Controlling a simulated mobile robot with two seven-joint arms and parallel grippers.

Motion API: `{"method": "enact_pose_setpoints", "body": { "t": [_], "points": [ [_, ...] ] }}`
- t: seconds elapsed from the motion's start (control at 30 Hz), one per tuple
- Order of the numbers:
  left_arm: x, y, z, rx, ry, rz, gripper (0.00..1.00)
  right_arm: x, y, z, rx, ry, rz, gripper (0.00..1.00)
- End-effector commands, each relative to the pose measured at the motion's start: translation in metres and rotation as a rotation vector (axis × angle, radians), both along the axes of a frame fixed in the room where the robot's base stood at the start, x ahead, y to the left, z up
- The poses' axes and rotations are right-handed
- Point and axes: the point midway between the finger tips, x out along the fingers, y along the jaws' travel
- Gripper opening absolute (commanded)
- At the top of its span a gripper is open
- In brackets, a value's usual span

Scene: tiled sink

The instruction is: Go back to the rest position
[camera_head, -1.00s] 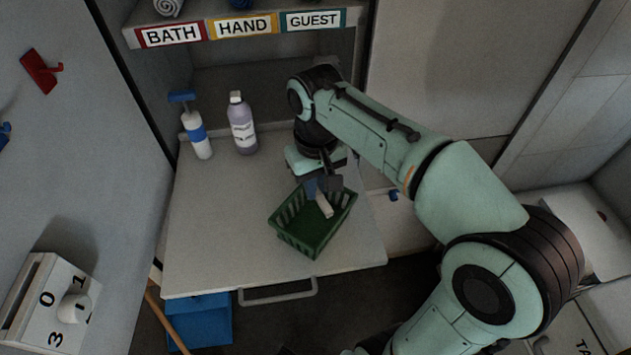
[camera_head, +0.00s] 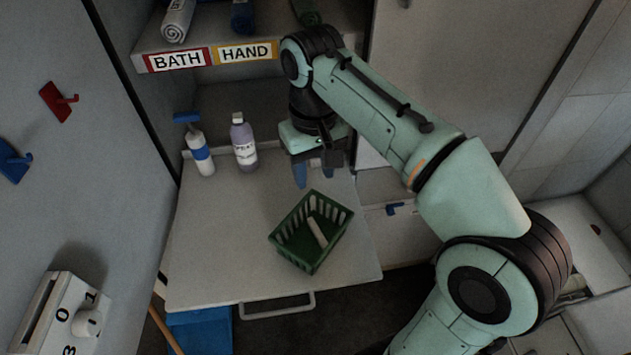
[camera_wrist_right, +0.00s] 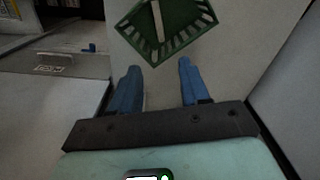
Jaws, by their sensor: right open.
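My right gripper (camera_head: 315,173) is open and empty above the white counter, behind the green basket. Its two blue fingers also show apart in the right wrist view (camera_wrist_right: 157,88). The green basket (camera_head: 288,256) stands on the counter with a pale stick-like object (camera_head: 317,232) lying inside it. In the right wrist view the basket (camera_wrist_right: 186,48) is ahead of the fingertips, and the pale object (camera_wrist_right: 158,20) is in it. My left gripper is not in view.
A shelf (camera_head: 150,45) with labels and rolled towels is above. A dial box (camera_head: 50,310) is at lower left. The counter's front left (camera_head: 215,265) is clear.

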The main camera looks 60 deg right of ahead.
Motion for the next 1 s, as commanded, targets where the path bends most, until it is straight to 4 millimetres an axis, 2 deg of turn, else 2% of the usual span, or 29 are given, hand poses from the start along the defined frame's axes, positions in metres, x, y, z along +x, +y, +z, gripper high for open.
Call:
{"method": "enact_pose_setpoints", "body": {
  "t": [0.03, 0.1, 0.27, 1.0],
  "points": [
    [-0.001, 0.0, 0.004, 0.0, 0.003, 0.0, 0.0, 0.0, 0.0, 0.011, 0.0, -0.002, 0.0, 0.46],
    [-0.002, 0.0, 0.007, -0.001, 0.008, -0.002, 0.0, 0.0, 0.0, 0.02, 0.0, -0.001, 0.0, 0.46],
    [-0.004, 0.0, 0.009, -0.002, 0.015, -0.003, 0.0, 0.0, 0.0, 0.031, 0.001, 0.0, 0.0, 0.46],
    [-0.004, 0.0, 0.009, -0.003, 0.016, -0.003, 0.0, 0.0, 0.0, 0.032, 0.001, 0.001, 0.0, 0.46]
  ]
}}
